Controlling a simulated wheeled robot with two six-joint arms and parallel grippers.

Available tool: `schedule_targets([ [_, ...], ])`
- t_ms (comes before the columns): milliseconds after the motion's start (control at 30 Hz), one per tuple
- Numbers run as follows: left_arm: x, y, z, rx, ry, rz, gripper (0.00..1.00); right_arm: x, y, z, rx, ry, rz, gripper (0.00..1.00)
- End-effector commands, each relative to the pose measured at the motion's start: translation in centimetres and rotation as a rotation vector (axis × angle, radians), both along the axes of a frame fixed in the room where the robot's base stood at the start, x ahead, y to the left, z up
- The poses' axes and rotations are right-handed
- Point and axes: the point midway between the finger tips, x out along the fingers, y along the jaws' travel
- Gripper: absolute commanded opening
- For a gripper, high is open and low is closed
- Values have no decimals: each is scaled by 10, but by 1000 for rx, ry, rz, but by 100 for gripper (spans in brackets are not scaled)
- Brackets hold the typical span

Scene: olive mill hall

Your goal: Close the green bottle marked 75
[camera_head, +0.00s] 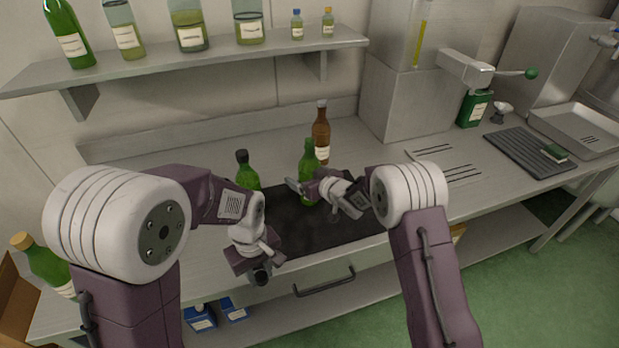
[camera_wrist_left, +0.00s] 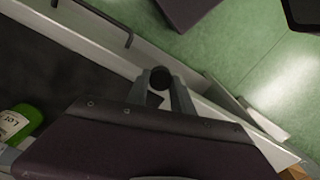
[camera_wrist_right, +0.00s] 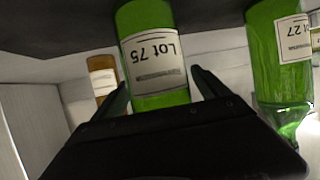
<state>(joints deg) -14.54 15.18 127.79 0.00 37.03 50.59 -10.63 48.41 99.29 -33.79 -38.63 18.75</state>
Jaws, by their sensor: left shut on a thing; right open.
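The green bottle marked 75 (camera_head: 309,172) stands upright on the dark mat, its green neck showing no cap. Its "Lot 75" label shows upside down in the right wrist view (camera_wrist_right: 156,58). My right gripper (camera_head: 300,187) is open, its fingers on either side of this bottle's body; I cannot tell whether they touch it. My left gripper (camera_head: 259,266) is shut on a small dark round cap (camera_wrist_left: 160,78), held over the counter's front edge, well away from the bottle. The cap also shows at the gripper's tip in the head view (camera_head: 261,277).
A green bottle marked 27 (camera_wrist_right: 280,60) with a black top stands left of bottle 75 in the head view (camera_head: 247,172). A brown bottle (camera_head: 321,135) stands behind. The dark mat (camera_head: 335,228) is clear in front. A shelf (camera_head: 200,60) with several bottles hangs above.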

Motion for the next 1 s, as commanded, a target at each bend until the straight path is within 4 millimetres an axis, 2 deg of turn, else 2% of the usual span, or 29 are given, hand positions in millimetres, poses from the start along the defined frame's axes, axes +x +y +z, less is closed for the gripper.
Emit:
schedule_targets([
  [367, 0, 0, 0, 0, 0, 0, 0, 2, 2, -1, 0, 0, 0, 86],
  [467, 0, 0, 0, 0, 0, 0, 0, 2, 2, -1, 0, 0, 0, 61],
  [600, 0, 0, 0, 0, 0, 0, 0, 2, 2, -1, 0, 0, 0, 22],
  [700, 0, 0, 0, 0, 0, 0, 0, 2, 2, -1, 0, 0, 0, 0],
  [1000, 0, 0, 0, 0, 0, 0, 0, 3, 2, 2, 2, -6, 0, 0],
])
